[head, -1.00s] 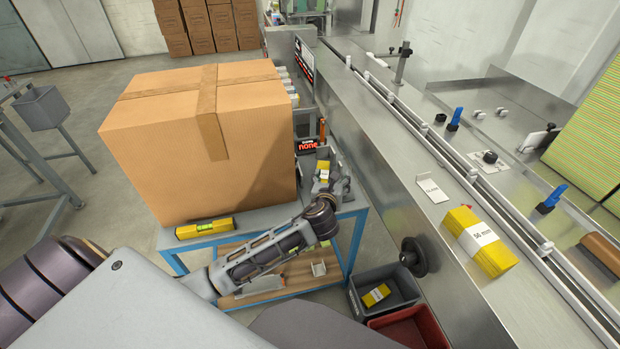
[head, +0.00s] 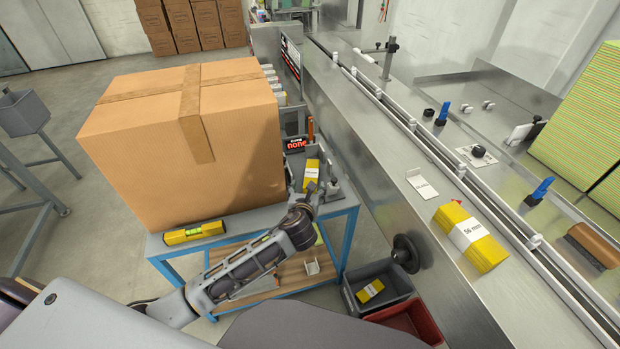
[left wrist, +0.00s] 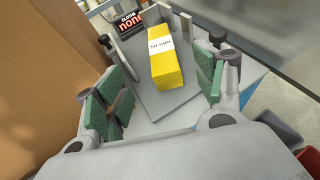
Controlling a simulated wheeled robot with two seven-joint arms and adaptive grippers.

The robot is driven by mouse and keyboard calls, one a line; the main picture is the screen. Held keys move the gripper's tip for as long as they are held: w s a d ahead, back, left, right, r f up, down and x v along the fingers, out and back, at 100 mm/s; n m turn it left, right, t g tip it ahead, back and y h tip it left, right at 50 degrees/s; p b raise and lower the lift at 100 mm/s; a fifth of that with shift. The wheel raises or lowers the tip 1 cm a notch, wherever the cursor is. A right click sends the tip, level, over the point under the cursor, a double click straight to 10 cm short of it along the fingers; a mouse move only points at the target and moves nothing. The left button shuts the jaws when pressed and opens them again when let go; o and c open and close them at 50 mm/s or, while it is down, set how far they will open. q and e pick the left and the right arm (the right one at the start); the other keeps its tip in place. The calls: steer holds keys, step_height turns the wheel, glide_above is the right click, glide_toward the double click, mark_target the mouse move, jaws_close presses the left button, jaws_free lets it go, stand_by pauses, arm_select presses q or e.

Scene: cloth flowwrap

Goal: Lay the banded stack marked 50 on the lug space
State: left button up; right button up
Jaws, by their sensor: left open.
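A yellow stack with a white band (head: 311,172) lies on a grey fixture on the blue-framed table, beside the box. My right gripper is not in view.
A large cardboard box (head: 185,150) fills the table's left. A display reading "none" (head: 296,144) stands behind the fixture. A yellow level (head: 194,233) lies at the table's front. Below are a grey bin (head: 395,291) holding a yellow stack and a red bin (head: 420,318).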

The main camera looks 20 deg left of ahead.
mark_target(309, 180)
arm_select(q)
steer(key=shift+w, duration=0.1)
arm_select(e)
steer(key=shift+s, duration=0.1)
arm_select(q)
steer(key=x, duration=0.5)
steer(key=shift+w+a+f+b, duration=0.1)
steer(key=shift+w+f+b, duration=0.2)
steer(key=shift+w, duration=0.1)
steer(key=shift+x, duration=1)
steer(key=shift+w, duration=0.25)
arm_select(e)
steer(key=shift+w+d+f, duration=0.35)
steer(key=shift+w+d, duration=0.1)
arm_select(q)
steer(key=shift+a+f, duration=0.1)
